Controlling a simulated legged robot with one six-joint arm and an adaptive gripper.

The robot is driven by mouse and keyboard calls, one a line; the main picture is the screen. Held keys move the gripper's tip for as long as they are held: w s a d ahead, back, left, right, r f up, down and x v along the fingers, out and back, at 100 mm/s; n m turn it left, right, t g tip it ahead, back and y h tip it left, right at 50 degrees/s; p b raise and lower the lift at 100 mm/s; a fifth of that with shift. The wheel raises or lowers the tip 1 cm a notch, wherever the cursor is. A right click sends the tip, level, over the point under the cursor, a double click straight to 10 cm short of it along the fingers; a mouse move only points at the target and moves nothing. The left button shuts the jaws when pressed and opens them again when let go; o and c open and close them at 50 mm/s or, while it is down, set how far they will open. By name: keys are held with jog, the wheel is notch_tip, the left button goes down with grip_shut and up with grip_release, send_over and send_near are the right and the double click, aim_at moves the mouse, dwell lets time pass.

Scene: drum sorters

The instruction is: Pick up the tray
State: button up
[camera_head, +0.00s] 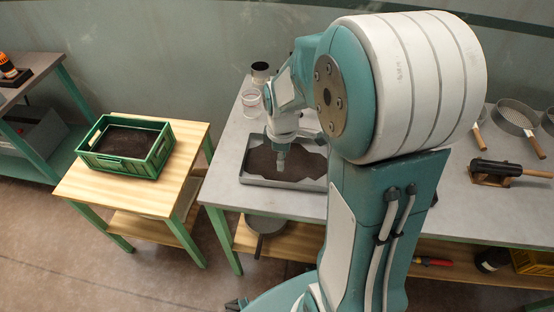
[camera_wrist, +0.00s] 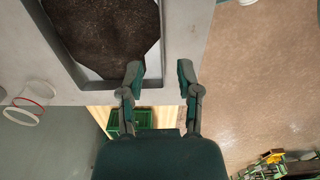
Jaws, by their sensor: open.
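The tray (camera_head: 262,182) is a shallow grey tray holding dark, soil-like material, flat on the grey worktable. In the wrist view the tray (camera_wrist: 164,40) fills the upper left, partly out of frame. My gripper (camera_head: 281,163) is over the tray in the head view, with its tips hard to make out. In the wrist view my gripper (camera_wrist: 160,74) is open and empty. Its left finger overlaps the tray's inside and its right finger lies outside the rim, so the side wall shows between them. I cannot tell whether either finger touches the tray.
A green crate (camera_head: 159,156) of dark material stands on a wooden side table (camera_head: 86,188) at left. A clear cup (camera_head: 250,103) and a dark-topped container (camera_head: 260,72) stand behind the tray. Sieves (camera_head: 516,117) and a dark cylinder on a stand (camera_head: 496,171) are at right.

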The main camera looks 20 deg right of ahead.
aim_at(282, 182)
jog(key=f, duration=0.6)
jog(key=shift+s+d+f, duration=0.1)
jog(key=shift+d, duration=0.2)
notch_tip(282, 182, down, 4)
jog(key=shift+s+a+f, duration=0.1)
jog(key=shift+a+f, duration=0.05)
jog(key=shift+f, duration=0.1)
grip_shut()
